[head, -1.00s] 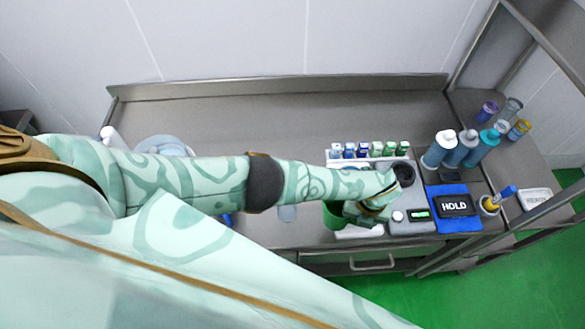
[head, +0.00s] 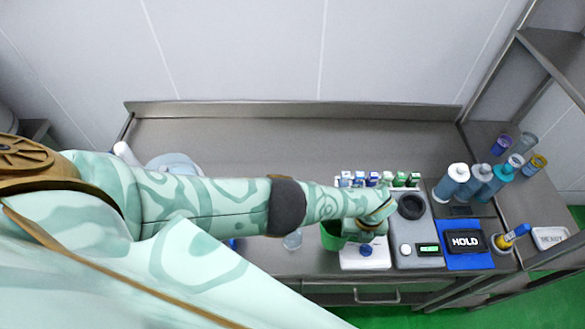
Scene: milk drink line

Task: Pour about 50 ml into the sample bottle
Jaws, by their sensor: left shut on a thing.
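My left gripper (head: 370,230) is at the end of the patterned arm, over the white board near the bench front. It appears shut on the green container (head: 331,237), though the fingers hide the contact. The green container is partly covered by my arm; its contents cannot be seen. A round blue cap (head: 366,250) shows on the white board (head: 352,263) just below the gripper. Small bottles with blue and green caps (head: 387,180) stand in a row behind the gripper. I cannot tell which is the sample bottle. My right gripper is not in view.
Right of the gripper is a grey device with a dark round top (head: 411,206) and a lit green display (head: 429,248). The bench back is clear.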

